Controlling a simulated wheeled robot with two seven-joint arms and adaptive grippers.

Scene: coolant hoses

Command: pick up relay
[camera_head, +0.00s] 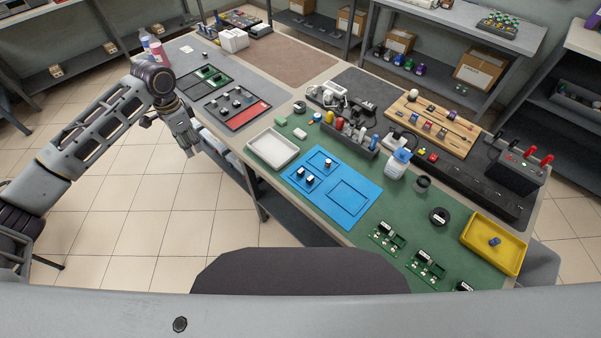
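No object here is clearly marked as the relay. Small dark blocks with pale tops (309,181) sit on the blue tray (352,208) and may be relays. Similar small dark parts (237,91) sit in the black and red tray (250,114) further back. A small blue part (494,241) lies in the yellow tray (480,262) at the right. My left gripper (190,147) hangs beside the table's left edge, fingers down, with nothing visible in it. Its finger gap is too small to judge. My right gripper is out of view.
Green circuit boards (426,268) lie along the table's near right edge. An empty white tray (273,148) stands left of the blue tray. Shelves stand behind.

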